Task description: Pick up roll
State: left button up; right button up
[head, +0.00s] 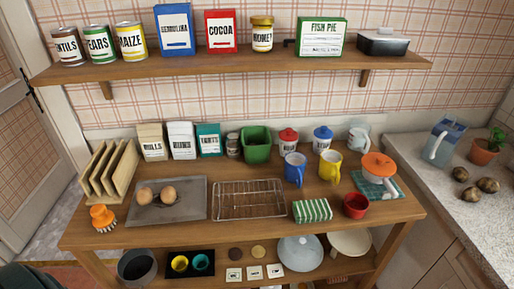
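Two small brown rounded things lie on a grey tray (187,208) at the left of the wooden table; they look like rolls or eggs, and I cannot tell which. The left one (144,195) sits at a dark patch on the tray. The right one (168,194) is close beside it. A cream packet (152,142) behind the tray bears a word that looks like "ROLLS". Neither of my grippers is in the head view.
A wire rack (249,200) stands right of the tray. A wooden rack (108,170) and orange brush (102,218) stand left. Mugs, jars and a green bin (257,145) line the back. A loaded shelf (235,67) hangs above. A striped cloth (312,210) lies at front right.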

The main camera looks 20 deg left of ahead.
aim_at(145, 195)
jog(key=u, duration=1.75)
